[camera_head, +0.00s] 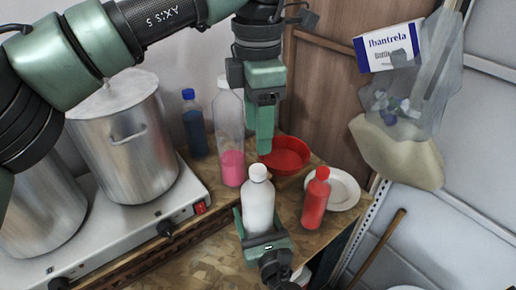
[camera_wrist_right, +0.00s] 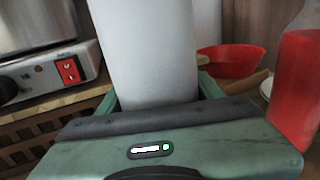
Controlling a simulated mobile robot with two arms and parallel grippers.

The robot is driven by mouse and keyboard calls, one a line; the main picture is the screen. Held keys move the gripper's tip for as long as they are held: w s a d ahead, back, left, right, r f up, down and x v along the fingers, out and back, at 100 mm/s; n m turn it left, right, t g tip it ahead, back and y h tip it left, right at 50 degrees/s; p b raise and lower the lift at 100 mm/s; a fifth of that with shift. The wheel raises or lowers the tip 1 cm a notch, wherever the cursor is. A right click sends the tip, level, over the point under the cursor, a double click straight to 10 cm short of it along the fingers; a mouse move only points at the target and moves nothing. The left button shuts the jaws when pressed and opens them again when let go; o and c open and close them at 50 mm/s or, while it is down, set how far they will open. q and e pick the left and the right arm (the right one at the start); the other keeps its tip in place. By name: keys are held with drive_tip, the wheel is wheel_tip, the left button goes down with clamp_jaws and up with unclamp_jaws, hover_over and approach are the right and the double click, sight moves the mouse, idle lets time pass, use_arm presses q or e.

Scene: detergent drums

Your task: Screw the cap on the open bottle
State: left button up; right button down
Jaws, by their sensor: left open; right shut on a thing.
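A white bottle (camera_head: 258,207) stands upright near the front edge of the wooden counter, with a white top (camera_head: 257,172); I cannot tell whether this is a cap or the bare neck. My right gripper (camera_head: 262,226) is shut around its lower body. The right wrist view shows the same white bottle (camera_wrist_right: 146,50) between the green fingers, its top out of frame. My left gripper (camera_head: 265,148) points down above and behind the bottle, apart from it, in front of the red bowl. It is open, seen edge-on, with nothing visible in it. No loose cap shows.
A red bowl (camera_head: 287,155), red bottle (camera_head: 316,200) and white plate (camera_head: 343,190) are close at right. A tall clear bottle with pink liquid (camera_head: 232,168) and a blue bottle (camera_head: 193,130) stand behind. A hotplate (camera_head: 150,228) with steel pots (camera_head: 125,150) is at left.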

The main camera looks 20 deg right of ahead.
use_arm(q)
drive_tip(key=shift+r, duration=1.55)
use_arm(e)
drive_tip(key=shift+c, duration=0.9)
unclamp_jaws()
use_arm(q)
drive_tip(key=shift+f, duration=0.1)
use_arm(e)
drive_tip(key=shift+f, duration=0.1)
use_arm(q)
wheel_tip(320, 180, down, 3)
drive_tip(key=b, duration=0.2)
drive_tip(key=shift+b, duration=0.4)
use_arm(e)
drive_tip(key=s, duration=0.7)
drive_tip(key=shift+s, duration=0.4)
